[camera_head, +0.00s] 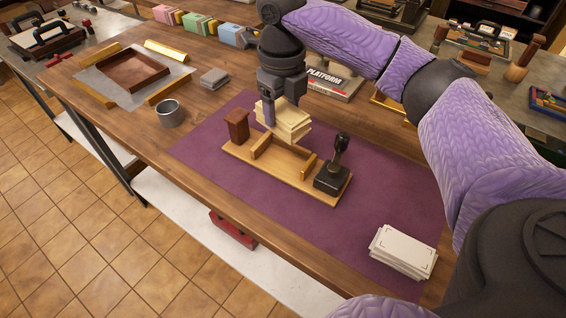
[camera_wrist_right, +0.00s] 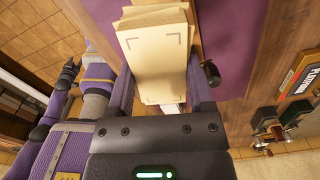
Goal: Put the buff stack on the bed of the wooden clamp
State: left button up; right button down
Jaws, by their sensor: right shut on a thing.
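My right gripper (camera_head: 283,112) is shut on the buff stack (camera_head: 289,120), a pile of pale yellow cards. In the right wrist view the stack (camera_wrist_right: 158,60) sits between the two fingers, with corner marks on its top face. The wooden clamp (camera_head: 273,178) lies on the purple mat, with a light wood bed, two upright bars, a brown block at its left end and a black lever at its right end. The stack shows above the clamp's far side; I cannot tell the exact gap.
A white card stack (camera_head: 403,252) lies on the mat (camera_head: 215,135) at the near right. A metal cup (camera_head: 168,114), a small grey stack (camera_head: 214,78) and a brown tray (camera_head: 134,72) stand to the left. A book marked PLATFORM (camera_head: 330,82) lies behind.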

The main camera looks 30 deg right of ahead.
jog(key=shift+d+f+n, duration=0.1)
jog(key=shift+d+n, duration=0.15)
jog(key=shift+n, duration=0.45)
jog(key=shift+w+f+n, duration=0.1)
jog(key=shift+f+n, duration=0.05)
jog(key=shift+n, duration=0.25)
jog(key=b, duration=0.4)
send_near(284, 161)
notch_tip(284, 161, down, 5)
jog(key=shift+f, duration=0.2)
jog(key=shift+r, duration=0.15)
jog(key=shift+c, duration=2.1)
grip_release()
jog(key=shift+f, duration=0.2)
jog(key=o, duration=0.4)
pick_arm(q)
jog(key=shift+g, duration=0.3)
jog(key=f, duration=0.1)
jog(key=s+a+f, duration=0.1)
jog(key=a+f, duration=0.1)
jog(key=f, duration=0.1)
jog(key=shift+s, duration=0.3)
